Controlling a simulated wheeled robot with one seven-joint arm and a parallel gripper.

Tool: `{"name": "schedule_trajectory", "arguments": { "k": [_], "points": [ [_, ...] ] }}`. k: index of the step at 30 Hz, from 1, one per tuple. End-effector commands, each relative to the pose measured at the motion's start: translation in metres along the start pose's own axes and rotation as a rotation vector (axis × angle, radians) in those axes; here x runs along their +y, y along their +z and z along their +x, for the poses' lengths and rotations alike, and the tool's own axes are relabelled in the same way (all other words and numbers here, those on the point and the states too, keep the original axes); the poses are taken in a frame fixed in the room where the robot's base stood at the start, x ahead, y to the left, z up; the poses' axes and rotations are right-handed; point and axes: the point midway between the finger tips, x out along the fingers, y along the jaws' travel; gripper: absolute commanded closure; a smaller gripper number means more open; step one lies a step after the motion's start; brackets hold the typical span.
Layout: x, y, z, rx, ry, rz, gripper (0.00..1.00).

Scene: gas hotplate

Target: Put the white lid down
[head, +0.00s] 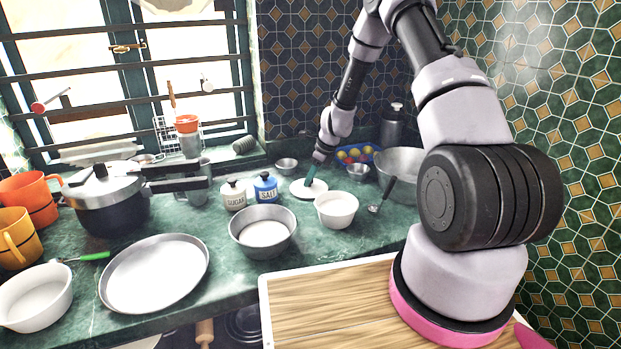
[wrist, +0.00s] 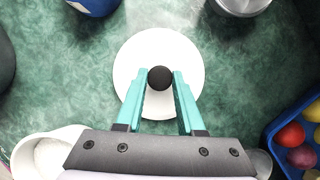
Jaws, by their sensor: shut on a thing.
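The white lid (wrist: 135,65) is a round disc with a black knob (wrist: 160,78) at its middle. My gripper (wrist: 160,82) is shut on the knob, with one teal finger on each side of it. In the head view the lid (head: 299,190) is at the back of the green counter, right of the blue salt pot, and my gripper (head: 311,174) reaches down to it from above. The lid looks level. I cannot tell whether its underside touches the counter.
The blue salt pot (head: 265,188) and white sugar pot (head: 233,195) stand left of the lid. A white bowl (head: 336,209) is in front. Green counter shows around the lid.

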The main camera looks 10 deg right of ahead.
Motion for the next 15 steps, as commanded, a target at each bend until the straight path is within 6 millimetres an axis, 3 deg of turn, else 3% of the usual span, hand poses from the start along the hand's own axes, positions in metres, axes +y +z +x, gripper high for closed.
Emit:
{"name": "schedule_trajectory", "arguments": {
  "k": [8,9,11,15],
  "points": [
    [-0.0001,-0.0003,0.0014,0.000,0.000,0.000,1.00],
    [-0.0002,-0.0005,0.0019,-0.001,-0.001,0.000,0.59],
    [-0.0003,-0.0003,0.0015,-0.001,-0.001,0.000,0.36],
    [-0.0002,-0.0004,0.0014,0.000,-0.001,0.000,0.33]
  ]
}}
